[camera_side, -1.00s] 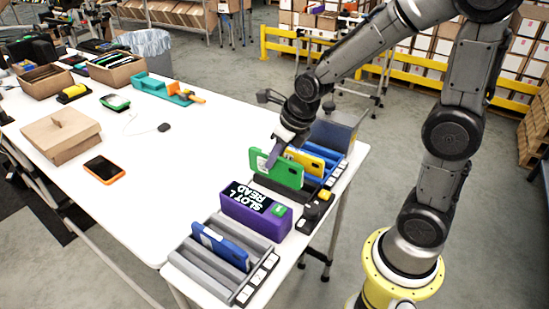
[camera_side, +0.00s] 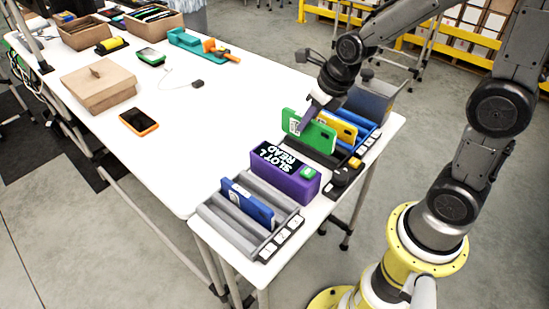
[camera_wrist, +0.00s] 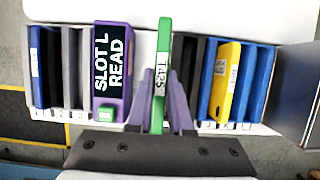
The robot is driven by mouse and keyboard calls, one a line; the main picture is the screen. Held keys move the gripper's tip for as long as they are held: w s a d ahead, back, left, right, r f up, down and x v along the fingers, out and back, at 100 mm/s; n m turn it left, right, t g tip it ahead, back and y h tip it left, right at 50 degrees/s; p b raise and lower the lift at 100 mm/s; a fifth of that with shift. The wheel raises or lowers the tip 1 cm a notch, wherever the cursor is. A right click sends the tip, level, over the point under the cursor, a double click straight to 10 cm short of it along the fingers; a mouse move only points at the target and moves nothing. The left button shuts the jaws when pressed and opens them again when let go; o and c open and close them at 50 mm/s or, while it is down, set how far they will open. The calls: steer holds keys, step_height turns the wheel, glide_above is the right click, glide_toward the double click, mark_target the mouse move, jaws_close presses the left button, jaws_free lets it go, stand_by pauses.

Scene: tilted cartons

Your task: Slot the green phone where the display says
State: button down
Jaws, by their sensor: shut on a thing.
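The green phone (camera_side: 308,130) is upright on edge in my gripper (camera_side: 308,112). In the wrist view my gripper's purple fingers (camera_wrist: 160,115) are shut on the green phone (camera_wrist: 163,60), whose edge has a white label. The purple display box (camera_side: 285,178) reads "SLOT L READ"; the display (camera_wrist: 111,65) also shows in the wrist view. The phone is between the display and the black-and-blue rack (camera_wrist: 190,75), by the rack's black part. Rack labels look like J, K, L, with L at the right. The side view does not show clearly whether the phone touches the rack.
A yellow phone (camera_wrist: 228,80) stands tilted in the rack's blue part. A blue phone (camera_side: 246,204) stands in the grey rack (camera_side: 225,233). An orange-edged phone (camera_side: 139,122) and a cardboard box (camera_side: 99,88) lie on the white table (camera_side: 190,145), with clear room around them.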

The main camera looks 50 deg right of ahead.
steer(key=shift+r, duration=0.1)
step_height(320, 180, up, 5)
steer(key=shift+w+d+r, duration=0.1)
steer(key=shift+r, duration=0.05)
steer(key=d, duration=2.1)
steer(key=shift+d+f, duration=0.1)
steer(key=shift+f, duration=5.85)
steer(key=shift+f, duration=0.35)
steer(key=c, duration=0.8)
jaws_free()
